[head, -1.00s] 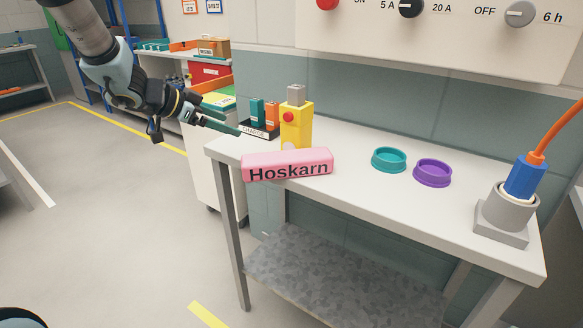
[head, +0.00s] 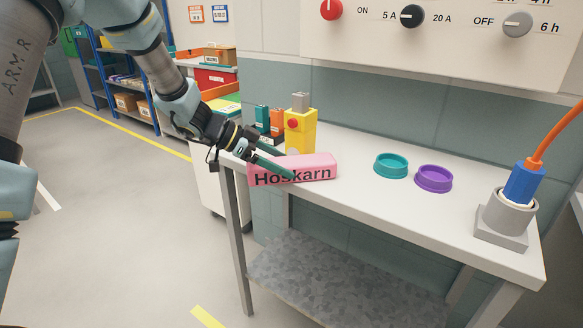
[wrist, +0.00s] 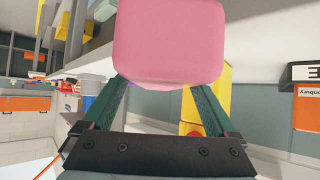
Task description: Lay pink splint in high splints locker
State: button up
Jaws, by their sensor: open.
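The pink splint (head: 318,167) is a pink block marked "Hoskarn". It lies on the white bench near its left front corner. My gripper (head: 285,170) reaches in from the left at the splint's left part, and one green finger crosses in front of its lettering. In the wrist view the splint (wrist: 168,42) fills the upper middle, its end facing the camera. The open green fingers of my gripper (wrist: 160,90) stand to either side of it. I cannot tell whether they touch it. I cannot make out a splints locker in these views.
A yellow block with a red button (head: 300,130) stands just behind the splint, close to my gripper. Teal (head: 390,166) and purple (head: 434,179) rings and a grey socket with a blue plug (head: 520,185) are farther right. Bare bench top (head: 370,205) lies in front.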

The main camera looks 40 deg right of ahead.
aim_at(292, 167)
jog(key=x, duration=0.3)
jog(key=shift+s+d, duration=0.15)
jog(key=shift+d, duration=0.05)
jog(key=c, duration=1.4)
